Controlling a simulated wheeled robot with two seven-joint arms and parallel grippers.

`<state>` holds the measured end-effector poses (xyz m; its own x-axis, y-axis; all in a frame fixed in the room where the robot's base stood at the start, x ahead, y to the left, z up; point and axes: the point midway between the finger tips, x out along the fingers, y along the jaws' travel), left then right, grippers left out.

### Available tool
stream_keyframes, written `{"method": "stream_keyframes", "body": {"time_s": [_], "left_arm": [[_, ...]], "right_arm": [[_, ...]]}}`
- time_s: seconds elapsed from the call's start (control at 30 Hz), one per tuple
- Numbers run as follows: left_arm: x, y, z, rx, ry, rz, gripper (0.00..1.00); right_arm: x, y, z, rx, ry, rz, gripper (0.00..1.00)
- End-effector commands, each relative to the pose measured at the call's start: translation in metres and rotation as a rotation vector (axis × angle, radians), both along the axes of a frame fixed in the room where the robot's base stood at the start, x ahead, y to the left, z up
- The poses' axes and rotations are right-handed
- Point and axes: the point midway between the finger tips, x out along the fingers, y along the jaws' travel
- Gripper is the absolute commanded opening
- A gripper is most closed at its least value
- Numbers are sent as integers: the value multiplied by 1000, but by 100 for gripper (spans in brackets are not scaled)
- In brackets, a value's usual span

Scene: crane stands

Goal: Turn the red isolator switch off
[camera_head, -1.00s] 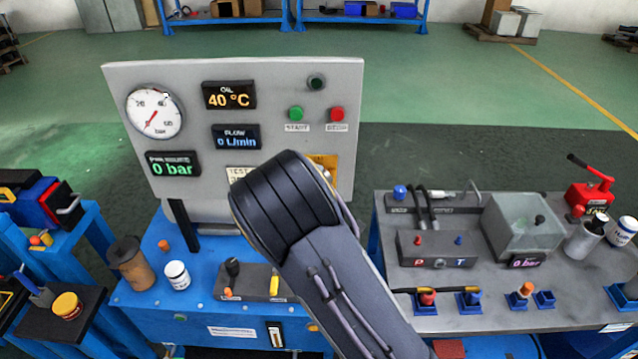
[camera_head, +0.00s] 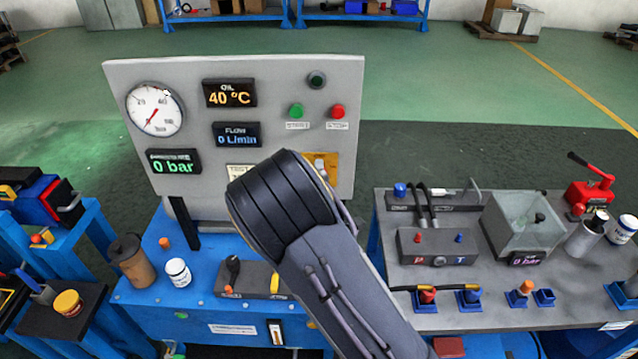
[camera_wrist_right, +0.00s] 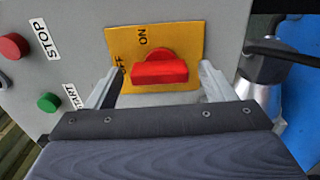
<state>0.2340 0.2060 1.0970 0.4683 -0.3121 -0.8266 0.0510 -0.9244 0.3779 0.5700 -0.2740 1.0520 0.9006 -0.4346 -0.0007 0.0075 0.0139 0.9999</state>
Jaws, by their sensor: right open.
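The red isolator switch (camera_wrist_right: 160,68) sits on a yellow plate (camera_wrist_right: 188,40) marked ON and OFF, in the right wrist view. Its handle bar lies across the picture, roughly level. My right gripper (camera_wrist_right: 158,80) is open, with one finger on each side of the red handle and a gap to each. Whether the fingertips reach past the handle cannot be told. In the head view my right arm hides the switch and the gripper; only an edge of the yellow plate (camera_head: 326,163) shows. My left gripper is not in view.
The grey panel (camera_head: 275,75) also carries a green START button (camera_head: 296,111), a red STOP button (camera_head: 338,111), a gauge (camera_head: 155,109) and displays reading 40 °C, 0 L/min and 0 bar. A grey bench (camera_head: 570,310) with hydraulic fittings stands to the right.

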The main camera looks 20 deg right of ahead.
Motion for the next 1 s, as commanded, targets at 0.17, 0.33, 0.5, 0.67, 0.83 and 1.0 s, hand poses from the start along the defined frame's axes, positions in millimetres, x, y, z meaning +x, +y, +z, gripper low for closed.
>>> {"method": "stream_keyframes", "body": {"time_s": [0.17, 0.33, 0.5, 0.67, 0.83, 1.0], "left_arm": [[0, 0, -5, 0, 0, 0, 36], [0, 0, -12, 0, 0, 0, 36], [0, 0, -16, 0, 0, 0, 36], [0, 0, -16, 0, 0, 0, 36], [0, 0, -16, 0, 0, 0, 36], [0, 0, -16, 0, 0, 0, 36]], "right_arm": [[-13, 7, -1, 1, 0, 2, 76], [-40, 21, -2, 0, 0, 3, 76], [-62, 31, -1, 0, 0, 3, 76], [-70, 34, 0, 0, 1, 1, 76], [-70, 34, 0, -1, 0, 0, 76], [-70, 34, 0, -1, 0, 0, 76]]}}
